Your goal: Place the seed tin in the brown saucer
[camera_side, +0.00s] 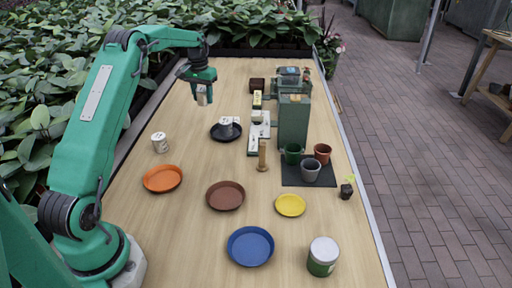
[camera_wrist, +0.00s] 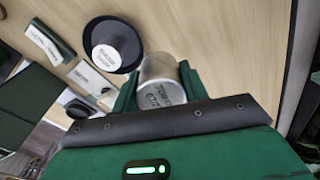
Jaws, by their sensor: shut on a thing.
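My gripper (camera_side: 203,92) is shut on a pale, labelled seed tin (camera_wrist: 161,82), held between the two green fingers in the wrist view. In the side view the held tin (camera_side: 202,97) hangs above the table's far left part, left of and above the black saucer. The lettering on its label is only partly readable. The brown saucer (camera_side: 225,195) lies empty in the middle of the table, well nearer the side camera than my gripper. It does not show in the wrist view.
A black saucer (camera_side: 214,133) bears another pale tin (camera_side: 227,124). A third pale tin (camera_side: 159,142) stands at the left. Orange (camera_side: 162,179), yellow (camera_side: 290,205) and blue (camera_side: 250,246) saucers surround the brown one. A wooden peg-like object (camera_side: 262,158) stands behind it. Small pots (camera_side: 310,172) stand right.

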